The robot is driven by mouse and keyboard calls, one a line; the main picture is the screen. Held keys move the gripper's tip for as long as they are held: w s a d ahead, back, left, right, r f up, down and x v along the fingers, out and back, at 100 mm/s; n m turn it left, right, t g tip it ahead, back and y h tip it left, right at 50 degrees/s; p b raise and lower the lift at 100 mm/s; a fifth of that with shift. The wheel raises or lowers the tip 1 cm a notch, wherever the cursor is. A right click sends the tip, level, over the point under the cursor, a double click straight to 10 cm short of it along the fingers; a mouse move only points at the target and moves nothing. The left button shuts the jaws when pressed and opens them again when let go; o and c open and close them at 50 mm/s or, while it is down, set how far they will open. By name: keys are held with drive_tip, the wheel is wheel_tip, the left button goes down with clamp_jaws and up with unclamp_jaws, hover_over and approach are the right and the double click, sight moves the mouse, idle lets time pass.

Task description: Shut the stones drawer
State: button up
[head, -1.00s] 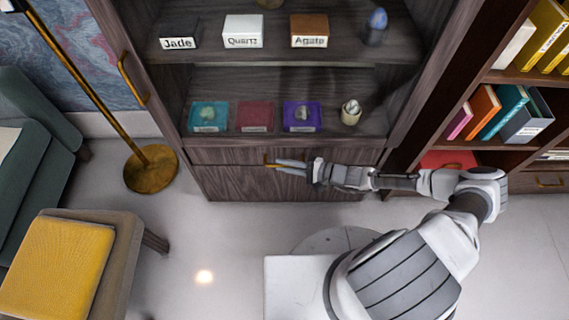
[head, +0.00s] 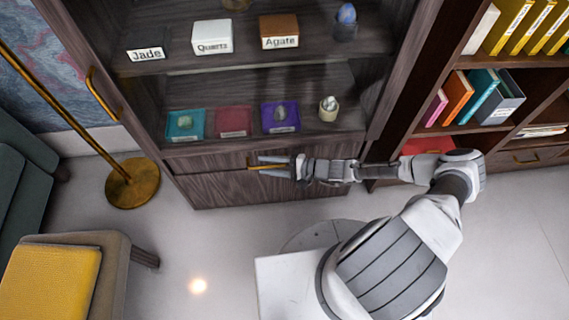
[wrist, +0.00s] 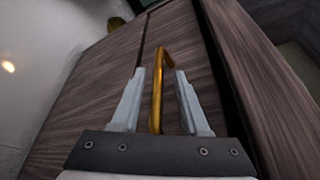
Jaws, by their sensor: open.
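The drawer (head: 215,188) is a dark wood front at the bottom of the cabinet, with a brass handle (head: 251,164). I cannot read a stones label on it, and I cannot tell how far out it stands. My gripper (head: 260,163) is at the handle, reaching in from the right with its fingers pointing left. In the wrist view my gripper (wrist: 160,72) is open, with one finger on each side of the brass handle (wrist: 158,85). Gaps show between the handle and the fingers. The wood front (wrist: 105,85) lies close beyond, with dark seams beside it.
A bookcase (head: 480,140) stands at the right. A floor lamp base (head: 132,184) and a yellow-cushioned seat (head: 50,285) are at the left. The floor between is clear.

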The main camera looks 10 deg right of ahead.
drive_tip(key=p+v, duration=0.3)
drive_tip(key=v, duration=1.4)
drive_tip(key=shift+d+p, duration=0.2)
drive_tip(key=shift+p, duration=0.2)
drive_tip(key=shift+r, duration=0.1)
